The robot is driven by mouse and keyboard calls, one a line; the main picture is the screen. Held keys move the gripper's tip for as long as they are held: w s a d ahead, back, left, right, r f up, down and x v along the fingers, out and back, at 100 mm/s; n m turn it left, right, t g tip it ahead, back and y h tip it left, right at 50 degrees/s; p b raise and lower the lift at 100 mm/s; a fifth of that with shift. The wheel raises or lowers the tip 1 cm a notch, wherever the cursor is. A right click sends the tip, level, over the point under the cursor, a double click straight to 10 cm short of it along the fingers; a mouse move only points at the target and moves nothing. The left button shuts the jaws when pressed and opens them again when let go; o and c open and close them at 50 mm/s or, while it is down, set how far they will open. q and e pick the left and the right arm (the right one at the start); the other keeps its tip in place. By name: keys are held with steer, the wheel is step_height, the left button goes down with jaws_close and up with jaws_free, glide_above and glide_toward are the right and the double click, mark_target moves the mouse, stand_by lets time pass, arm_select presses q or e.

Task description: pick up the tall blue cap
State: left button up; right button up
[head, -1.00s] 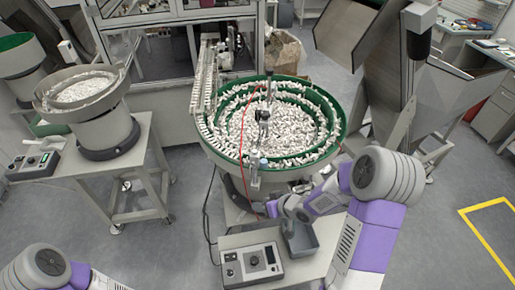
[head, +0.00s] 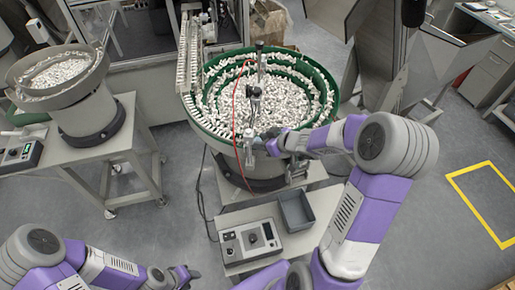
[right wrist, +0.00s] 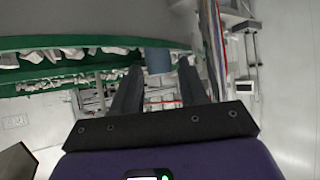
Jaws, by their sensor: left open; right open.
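The tall blue cap (right wrist: 157,60) shows in the right wrist view as a plain blue-grey cylinder at the bowl's rim, its upper part cut off by the grey edge above. My right gripper (right wrist: 161,66) is open, with a fingertip on either side of the cap in the picture; whether they touch it I cannot tell. In the head view my right gripper (head: 272,143) is at the front rim of the feeder bowl, and the cap there is too small and covered to make out clearly. My left gripper (head: 187,274) is open and empty, low at the bottom left.
The green-lined feeder bowl (head: 197,117) is full of white caps. A red cable (head: 236,100) and a metal post (head: 259,70) stand close to my right gripper. A control box (head: 249,241) and a grey bin (head: 295,211) sit on the stand below. Open floor lies to the right.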

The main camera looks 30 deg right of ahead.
steer(key=shift+w+a+f, duration=0.1)
steer(key=shift+w+f, duration=0.05)
steer(key=shift+w, duration=0.15)
steer(key=shift+c, duration=0.4)
steer(key=c, duration=0.5)
steer(key=shift+o, duration=0.2)
